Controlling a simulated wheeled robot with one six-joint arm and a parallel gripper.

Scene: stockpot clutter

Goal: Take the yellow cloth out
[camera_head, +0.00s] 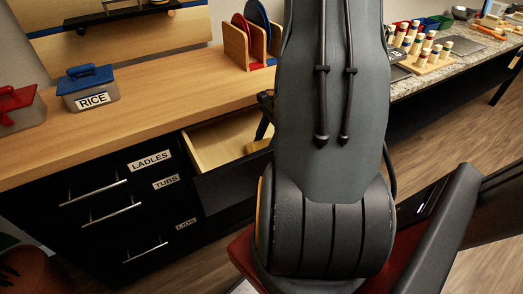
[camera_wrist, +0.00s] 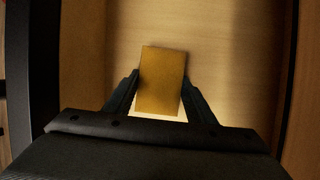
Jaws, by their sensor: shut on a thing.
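The yellow cloth (camera_wrist: 162,80) is a flat mustard-yellow rectangle in the wrist view. My gripper (camera_wrist: 160,92) is shut on it, with one dark finger on each side. The cloth and fingers are over the bare wooden floor of an open drawer (camera_wrist: 215,40). In the head view the open drawer (camera_head: 208,148) is in the counter front, and a bit of the yellow cloth (camera_head: 257,146) shows inside it. My arm hides the right part of the drawer and most of the gripper there. I cannot tell whether the cloth touches the drawer floor.
Closed drawers labelled LADLES (camera_head: 150,161) and TUBS (camera_head: 166,182) are to the left. A blue-lidded RICE box (camera_head: 88,88) and a rack with red and blue discs (camera_head: 250,42) stand on the counter. Several jars (camera_head: 425,48) stand on the far right worktop.

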